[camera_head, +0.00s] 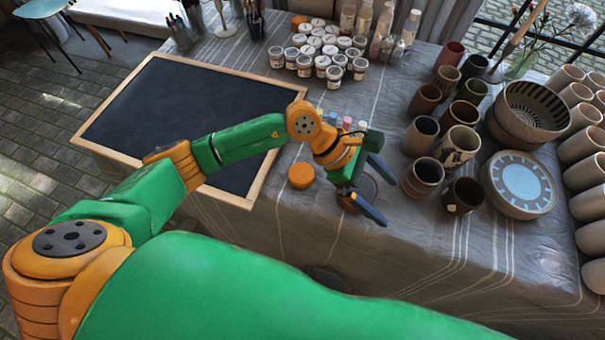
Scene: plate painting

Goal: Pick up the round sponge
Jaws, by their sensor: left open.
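A round orange sponge (301,175) lies on the cloth-covered table, just right of the dark board's frame. My left gripper (389,203) is to the right of the sponge, with its two dark fingers spread apart and nothing seen between them. It is above a round dish-like thing (372,190) that it partly hides, so I cannot tell what that is. Small coloured items (347,123) stand just behind my left wrist. My right gripper is not in view.
A dark wood-framed board (165,110) covers the table's left side. Paint jars (322,62) and bottles stand at the back. Cups (422,135), a striped bowl (533,110) and a blue-centred plate (519,184) crowd the right. The front table area (440,255) is clear.

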